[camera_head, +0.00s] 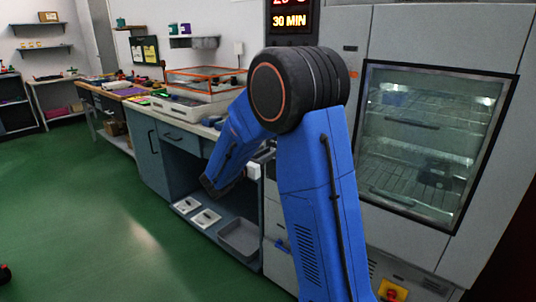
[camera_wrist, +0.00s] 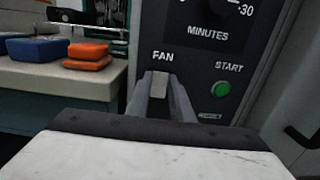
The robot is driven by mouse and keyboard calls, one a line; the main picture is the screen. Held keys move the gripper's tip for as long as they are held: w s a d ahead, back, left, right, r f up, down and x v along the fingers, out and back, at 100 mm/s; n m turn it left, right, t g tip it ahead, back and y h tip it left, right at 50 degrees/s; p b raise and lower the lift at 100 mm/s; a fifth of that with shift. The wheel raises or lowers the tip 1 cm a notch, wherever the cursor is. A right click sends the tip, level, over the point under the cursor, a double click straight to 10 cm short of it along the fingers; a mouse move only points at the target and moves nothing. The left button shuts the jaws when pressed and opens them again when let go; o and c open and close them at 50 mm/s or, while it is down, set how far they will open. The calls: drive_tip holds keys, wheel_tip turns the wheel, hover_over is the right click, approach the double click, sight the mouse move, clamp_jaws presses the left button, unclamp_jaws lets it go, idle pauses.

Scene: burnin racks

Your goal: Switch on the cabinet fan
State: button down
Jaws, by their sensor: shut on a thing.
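In the wrist view, the cabinet's dark control panel (camera_wrist: 215,65) fills the upper right. A small pale fan switch (camera_wrist: 159,84) sits under the label FAN. My gripper (camera_wrist: 160,98) has its two grey fingers on either side of the switch, shut on it. The fingers hide the switch's lower part, and I cannot tell which position it is in. In the head view, the cabinet (camera_head: 440,45) stands at the right with a window (camera_head: 430,140) in its door. My arm hides the gripper and switch there.
A green START button (camera_wrist: 221,88) is right of the switch, with a MINUTES dial (camera_wrist: 215,12) above. Blue (camera_wrist: 38,48) and orange (camera_wrist: 88,50) items lie on a bench at left. A sign (camera_head: 290,20) reads 30 MIN. Green floor (camera_head: 90,220) is clear at left.

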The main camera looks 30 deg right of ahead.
drive_tip(key=shift+a+f+t+h, duration=0.1)
drive_tip(key=shift+f+t+h, duration=0.15)
drive_tip(key=shift+h, duration=0.4)
drive_tip(key=shift+f+t+h, duration=0.1)
drive_tip(key=shift+t+h, duration=0.15)
drive_tip(key=shift+h, duration=0.4)
drive_tip(key=c, duration=1.6)
unclamp_jaws()
drive_tip(key=shift+o, duration=0.2)
drive_tip(key=v, duration=1.7)
drive_tip(key=shift+a, duration=0.2)
drive_tip(key=shift+s, duration=0.1)
